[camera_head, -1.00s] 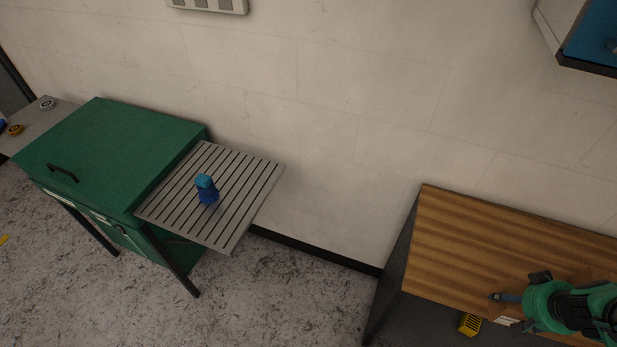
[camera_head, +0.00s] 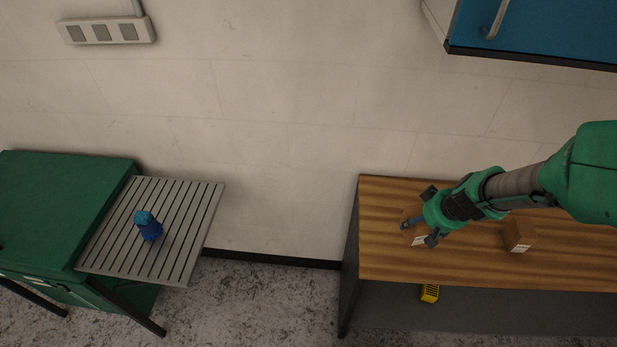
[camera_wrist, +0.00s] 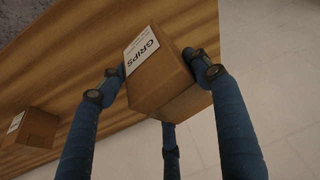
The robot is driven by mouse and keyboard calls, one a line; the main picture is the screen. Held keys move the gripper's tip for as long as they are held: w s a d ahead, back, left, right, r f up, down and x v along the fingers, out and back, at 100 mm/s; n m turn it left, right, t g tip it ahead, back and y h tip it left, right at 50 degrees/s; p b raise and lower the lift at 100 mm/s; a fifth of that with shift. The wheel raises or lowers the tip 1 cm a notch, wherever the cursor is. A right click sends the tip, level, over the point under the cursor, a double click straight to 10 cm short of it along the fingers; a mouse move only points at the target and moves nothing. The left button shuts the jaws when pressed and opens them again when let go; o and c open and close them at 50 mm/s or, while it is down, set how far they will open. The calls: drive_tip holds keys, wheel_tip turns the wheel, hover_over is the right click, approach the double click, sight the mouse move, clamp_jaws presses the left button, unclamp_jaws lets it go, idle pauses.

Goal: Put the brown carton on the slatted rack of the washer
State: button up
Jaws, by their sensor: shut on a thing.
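A brown carton (camera_wrist: 160,85) with a white label reading GRIPS is between the blue fingers of my gripper (camera_wrist: 156,68) in the wrist view. The gripper is shut on it. In the head view my gripper (camera_head: 418,231) is over the left part of the wooden bench, largely covering the carton (camera_head: 411,217). I cannot tell how far the carton is above the bench top. The washer (camera_head: 62,208) is green and stands at the left.
A second brown carton (camera_head: 519,232) stands on the wooden bench (camera_head: 390,262), also seen in the wrist view (camera_wrist: 30,130). A yellow object (camera_head: 430,293) is below the bench top. A blue-fronted cabinet (camera_head: 545,30) hangs at upper right. A gap separates bench and rack; rack slats around the blue object are bare.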

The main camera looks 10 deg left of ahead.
drive_tip(key=w+a+n+g+y+p, duration=0.1)
drive_tip(key=w+a+n+p, duration=0.35)
drive_tip(key=a, duration=1.25)
drive_tip(key=w+a+n+y+p, duration=0.1)
drive_tip(key=w+a, duration=0.6)
drive_tip(key=a, duration=1)
drive_tip(key=s+a+f+n+p, duration=0.1)
drive_tip(key=s+a, duration=0.2)
drive_tip(key=a, duration=0.8)
drive_tip(key=s+a+f+n+g+p, duration=0.1)
drive_tip(key=s+a, duration=0.3)
drive_tip(key=a, duration=0.6)
drive_tip(key=s+a+f+n+y+p, duration=0.1)
drive_tip(key=s+a+f+n+p, duration=0.1)
drive_tip(key=a, duration=0.9)
drive_tip(key=shift+s+a+n+g, duration=0.35)
drive_tip(key=shift+s+n, duration=0.1)
drive_tip(key=shift+s, duration=0.2)
drive_tip(key=shift+w, duration=0.1)
drive_tip(key=shift+w+a+f+p, duration=0.25)
drive_tip(key=shift+w+a+p, duration=0.3)
drive_tip(key=shift+w+a, duration=1.3)
drive_tip(key=shift+w+a+f+p, duration=0.25)
drive_tip(key=shift+w+a+p, duration=0.3)
drive_tip(key=shift+w+a, duration=1.35)
drive_tip(key=shift+w+a+f+p, duration=0.25)
drive_tip(key=shift+w+a+p, duration=0.3)
drive_tip(key=shift+w+a, duration=1.3)
drive_tip(key=shift+s+a, duration=0.25)
drive_tip(key=shift+s, duration=0.05)
